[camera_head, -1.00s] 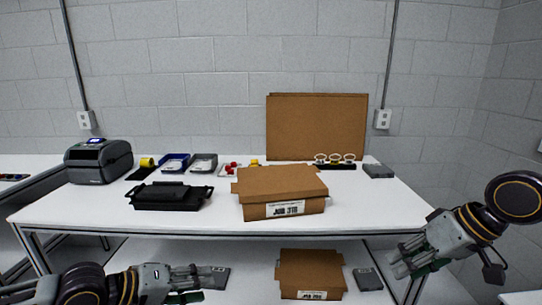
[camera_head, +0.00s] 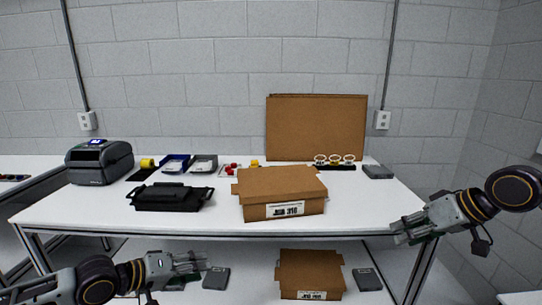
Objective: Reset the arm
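My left gripper (camera_head: 188,266) is low at the left, in front of the table's front edge, with its fingers pointing right; nothing shows between them. My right gripper (camera_head: 403,232) is at the right by the table's front right corner, with its fingers pointing left and nothing seen in it. How wide either pair of fingers is spread is hard to tell at this size. Both grippers are apart from the objects on the table.
The white table (camera_head: 120,218) holds a closed cardboard box (camera_head: 280,188), a black case (camera_head: 170,197), a label printer (camera_head: 99,160) and small bins (camera_head: 204,163). A cardboard sheet (camera_head: 316,127) stands behind. Another box (camera_head: 309,272) sits on the lower shelf.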

